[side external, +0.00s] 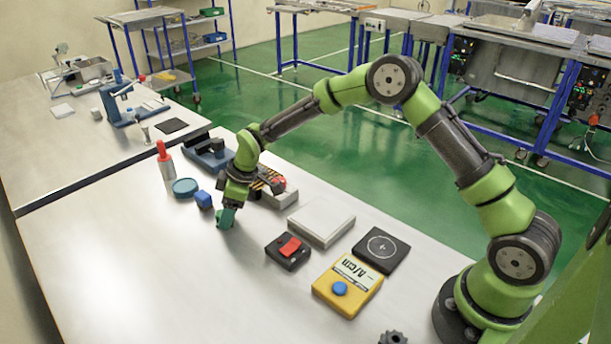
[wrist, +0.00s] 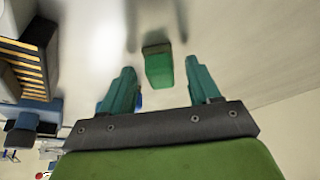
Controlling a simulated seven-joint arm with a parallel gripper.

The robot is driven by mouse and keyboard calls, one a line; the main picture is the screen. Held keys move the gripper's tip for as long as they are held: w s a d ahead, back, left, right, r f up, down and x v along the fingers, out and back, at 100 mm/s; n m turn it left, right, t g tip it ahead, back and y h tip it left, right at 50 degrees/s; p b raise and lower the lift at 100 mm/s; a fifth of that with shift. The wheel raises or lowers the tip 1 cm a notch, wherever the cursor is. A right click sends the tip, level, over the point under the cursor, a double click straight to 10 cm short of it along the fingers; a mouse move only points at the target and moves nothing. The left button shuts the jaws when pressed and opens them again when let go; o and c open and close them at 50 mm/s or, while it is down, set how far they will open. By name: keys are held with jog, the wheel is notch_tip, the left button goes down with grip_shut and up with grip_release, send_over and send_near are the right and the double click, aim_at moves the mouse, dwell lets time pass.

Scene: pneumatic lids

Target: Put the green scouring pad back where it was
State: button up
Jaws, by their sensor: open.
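The green scouring pad (wrist: 158,70) shows in the wrist view as a small green block with a darker end face, on the pale table. My gripper (wrist: 161,67) has its two teal fingers spread, one on each side of the pad, with a visible gap to each. In the side view my gripper (side external: 228,216) points down close to the tabletop, left of the black box with the red switch. There the pad cannot be told apart from the teal fingers. Whether the fingers are level with the pad or above it is unclear.
A blue cube (side external: 204,199), a round teal lid (side external: 185,187) and a red-capped bottle (side external: 165,160) stand close behind my gripper. The red-switch box (side external: 288,251), white slab (side external: 321,225) and yellow box (side external: 347,284) lie to the right. The front-left tabletop (side external: 130,265) is clear.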

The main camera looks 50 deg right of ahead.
jog(key=s+d+r+m+t+h, duration=0.1)
jog(key=s+d+r+m, duration=0.2)
jog(key=s+r, duration=0.65)
jog(key=s+d+r+m+t+h, duration=0.15)
jog(key=s+d+r, duration=0.35)
jog(key=r, duration=0.7)
jog(key=s+d+r+m+t+y, duration=0.1)
jog(key=s+m, duration=0.7)
jog(key=s, duration=0.9)
jog(key=shift+s+d+r, duration=0.25)
jog(key=shift+s+d, duration=0.1)
jog(key=shift+d, duration=0.3)
jog(key=shift+m+t, duration=0.25)
